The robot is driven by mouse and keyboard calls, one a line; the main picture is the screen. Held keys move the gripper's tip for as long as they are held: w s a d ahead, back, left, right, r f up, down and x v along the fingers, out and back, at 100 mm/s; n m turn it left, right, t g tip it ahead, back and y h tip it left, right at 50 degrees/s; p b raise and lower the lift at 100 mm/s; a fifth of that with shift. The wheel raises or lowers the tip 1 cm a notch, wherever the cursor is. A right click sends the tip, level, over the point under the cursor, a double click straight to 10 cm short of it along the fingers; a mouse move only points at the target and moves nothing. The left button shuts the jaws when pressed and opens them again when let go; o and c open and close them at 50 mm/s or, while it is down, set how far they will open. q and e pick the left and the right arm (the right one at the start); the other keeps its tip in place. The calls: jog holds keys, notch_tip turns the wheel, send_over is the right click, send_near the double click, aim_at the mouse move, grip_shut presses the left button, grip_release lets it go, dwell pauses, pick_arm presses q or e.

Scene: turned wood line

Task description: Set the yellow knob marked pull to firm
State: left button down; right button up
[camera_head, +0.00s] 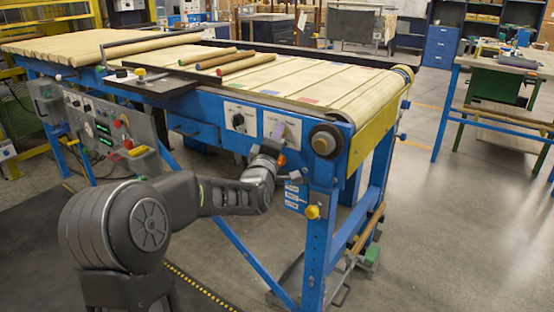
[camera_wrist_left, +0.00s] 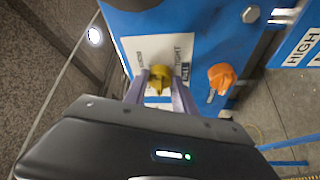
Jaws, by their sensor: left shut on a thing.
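In the left wrist view a yellow knob (camera_wrist_left: 160,74) sits on a white label plate (camera_wrist_left: 176,42) on the blue frame. The plate has words printed sideways; one looks like TIGHT, the others are hard to read. My left gripper (camera_wrist_left: 159,86) is shut on the yellow knob, one finger on each side. The knob's pointer setting cannot be made out. In the head view my left gripper (camera_head: 272,146) is at the conveyor's side below the white plate (camera_head: 285,127), and it hides the knob. My right gripper is not in view.
An orange knob (camera_wrist_left: 222,77) is close beside the left fingers. A dark dial on a white plate (camera_head: 239,120) is to the left, a roller end (camera_head: 325,141) to the right. Turned wooden rods (camera_head: 220,67) lie on the belt. The floor at right (camera_head: 440,220) is clear.

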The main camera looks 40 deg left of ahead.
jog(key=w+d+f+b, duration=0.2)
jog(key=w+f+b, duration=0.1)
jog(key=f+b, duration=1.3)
pick_arm(q)
jog(key=shift+a+f+m+t+h+p, duration=0.2)
jog(key=shift+m+h+p, duration=1.6)
jog(key=shift+m, duration=3.95)
jog(key=shift+a+r+m+t+h+p, duration=0.15)
jog(key=shift+a+m+t+h+p, duration=0.4)
jog(key=shift+m+h, duration=3.8)
jog(key=shift+a+f+m+t+h+p, duration=0.1)
jog(key=shift+m+h+p, duration=1.05)
jog(key=shift+m, duration=6.05)
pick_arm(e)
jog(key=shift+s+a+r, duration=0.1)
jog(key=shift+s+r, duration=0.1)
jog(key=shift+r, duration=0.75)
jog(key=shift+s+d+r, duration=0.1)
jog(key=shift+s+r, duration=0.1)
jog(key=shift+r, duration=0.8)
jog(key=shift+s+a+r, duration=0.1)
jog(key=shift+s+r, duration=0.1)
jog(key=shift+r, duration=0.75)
pick_arm(q)
jog(key=shift+y+p, duration=0.3)
jog(key=c, duration=1)
grip_release()
